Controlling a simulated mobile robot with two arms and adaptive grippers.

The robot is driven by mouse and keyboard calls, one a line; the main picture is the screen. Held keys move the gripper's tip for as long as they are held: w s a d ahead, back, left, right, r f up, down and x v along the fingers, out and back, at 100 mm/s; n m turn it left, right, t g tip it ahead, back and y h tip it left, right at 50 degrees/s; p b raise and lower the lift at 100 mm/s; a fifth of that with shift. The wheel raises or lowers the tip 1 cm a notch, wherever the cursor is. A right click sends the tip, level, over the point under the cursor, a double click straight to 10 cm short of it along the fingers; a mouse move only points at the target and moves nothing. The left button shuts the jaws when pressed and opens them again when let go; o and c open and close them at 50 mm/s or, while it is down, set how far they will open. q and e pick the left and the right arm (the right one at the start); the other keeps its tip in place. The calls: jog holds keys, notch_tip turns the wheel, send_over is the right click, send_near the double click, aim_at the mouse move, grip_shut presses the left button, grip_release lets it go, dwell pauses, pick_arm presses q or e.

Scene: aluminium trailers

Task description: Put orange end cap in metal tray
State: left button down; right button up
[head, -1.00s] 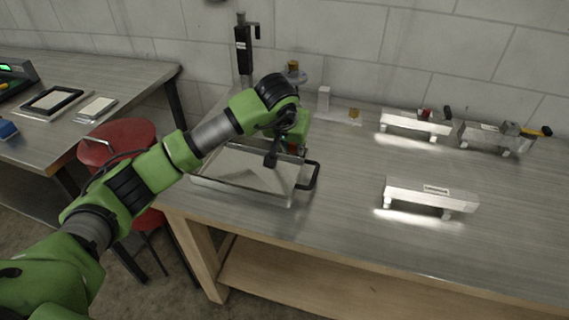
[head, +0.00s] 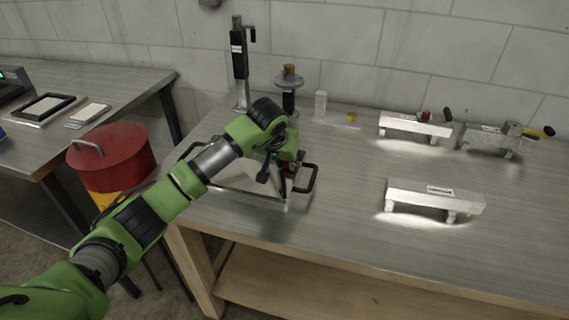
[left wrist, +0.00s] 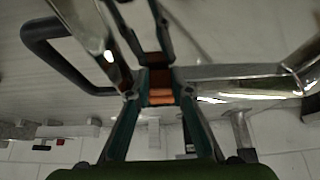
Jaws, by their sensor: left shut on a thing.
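The metal tray (head: 240,190) lies on the near left part of the grey bench, with black handles at its ends. My left gripper (head: 284,186) points down over the right end of the tray, close to the right handle. In the left wrist view, the fingers of my left gripper (left wrist: 159,88) are shut on the orange end cap (left wrist: 160,97). The shiny tray rim (left wrist: 245,72) passes close beside the fingers there. The end cap is hidden in the head view. I cannot tell whether it touches the tray. My right gripper is not in view.
White metal brackets (head: 435,197) stand on the right of the bench. A height gauge (head: 240,65) and a stand with a round plate (head: 289,85) are behind the tray. A red bin (head: 112,158) is left of the bench.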

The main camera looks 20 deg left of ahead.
pick_arm(q)
jog(key=shift+f, duration=0.25)
jog(key=c, duration=2.1)
grip_release()
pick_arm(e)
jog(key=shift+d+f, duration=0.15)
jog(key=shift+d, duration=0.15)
pick_arm(q)
jog(key=shift+r, duration=0.1)
jog(key=shift+r, duration=0.2)
jog(key=b+v, duration=0.1)
jog(key=v, duration=1.1)
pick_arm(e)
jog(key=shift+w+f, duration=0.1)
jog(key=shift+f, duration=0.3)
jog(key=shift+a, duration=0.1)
